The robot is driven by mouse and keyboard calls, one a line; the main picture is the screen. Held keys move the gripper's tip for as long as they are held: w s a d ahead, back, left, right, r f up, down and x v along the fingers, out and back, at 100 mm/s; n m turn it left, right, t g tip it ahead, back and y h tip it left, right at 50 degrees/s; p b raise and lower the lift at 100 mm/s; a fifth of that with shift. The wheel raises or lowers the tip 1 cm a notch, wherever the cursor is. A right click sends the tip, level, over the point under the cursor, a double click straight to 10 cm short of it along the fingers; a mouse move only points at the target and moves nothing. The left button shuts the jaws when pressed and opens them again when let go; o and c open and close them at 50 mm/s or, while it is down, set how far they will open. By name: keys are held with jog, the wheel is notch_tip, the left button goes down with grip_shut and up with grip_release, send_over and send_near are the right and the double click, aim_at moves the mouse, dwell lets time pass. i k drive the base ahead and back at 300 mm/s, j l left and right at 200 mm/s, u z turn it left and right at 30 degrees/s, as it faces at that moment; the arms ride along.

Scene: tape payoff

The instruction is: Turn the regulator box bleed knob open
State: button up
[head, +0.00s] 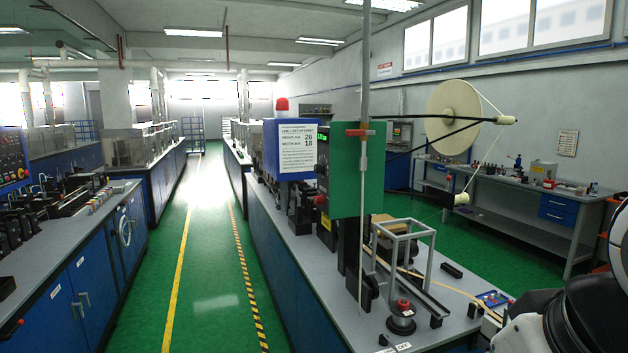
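No part in the head view can be clearly read as the regulator box or its bleed knob. A narrow dark unit (323,168) with a small green display stands at the left edge of a green panel (359,170). A small red part (319,200) shows low on that side, too small to tell its kind. A red-topped round part (403,304) sits on a dark disc at the front of the grey bench. White and black parts of my arm show at the lower right; my gripper's fingers are not in view.
The long bench (290,241) carries an open metal frame (404,238) and a tall upright pole (364,90). A large cream reel (453,117) hangs on black arms above. The green aisle (205,270) at left is clear. A workbench (520,200) stands along the right wall.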

aim_at(319, 200)
jog(key=u, duration=0.15)
jog(key=i+j, duration=0.2)
jog(key=i, duration=0.2)
jog(key=i+j+z, duration=0.55)
jog(key=z, duration=0.15)
jog(key=j, duration=0.1)
